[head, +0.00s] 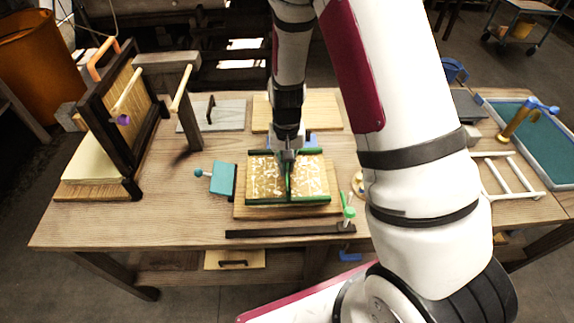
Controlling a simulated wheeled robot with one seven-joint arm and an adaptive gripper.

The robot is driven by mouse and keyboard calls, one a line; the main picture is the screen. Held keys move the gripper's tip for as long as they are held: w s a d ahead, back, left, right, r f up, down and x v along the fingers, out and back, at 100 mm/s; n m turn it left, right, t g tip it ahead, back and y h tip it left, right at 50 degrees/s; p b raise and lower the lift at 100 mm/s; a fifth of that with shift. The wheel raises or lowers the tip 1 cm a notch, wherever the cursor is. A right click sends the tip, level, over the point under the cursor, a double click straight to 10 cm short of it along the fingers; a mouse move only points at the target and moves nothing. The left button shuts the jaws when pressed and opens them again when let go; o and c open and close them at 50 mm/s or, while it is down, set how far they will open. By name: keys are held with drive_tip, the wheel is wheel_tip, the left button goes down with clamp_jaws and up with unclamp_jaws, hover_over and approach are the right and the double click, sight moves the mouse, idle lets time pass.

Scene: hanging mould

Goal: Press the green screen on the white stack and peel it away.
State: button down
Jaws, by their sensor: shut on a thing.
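The green screen (262,180) is a green-edged rectangle with a green bar across its middle. Its tan surface is speckled with white patches. It is over a wooden board (242,212) at the table's middle; I cannot tell if it touches the board. My gripper (287,160) points down and is shut on the screen at its green middle bar; the fingertips are small and partly hidden. The white stack may be the pale cream slab (92,177) at the far left, on a wooden base under a dark frame, apart from the screen.
A dark upright frame (125,150) and a wooden post with pegs (187,120) stand at the left. A teal block with a knob (222,178) is left of the screen. A dark bar (285,231) lies in front. A blue-rimmed teal tray (525,135) is at the right.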

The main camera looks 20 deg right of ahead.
drive_tip(key=shift+r, duration=0.25)
drive_tip(key=shift+r+p, duration=1.45)
drive_tip(key=shift+r, duration=1.9)
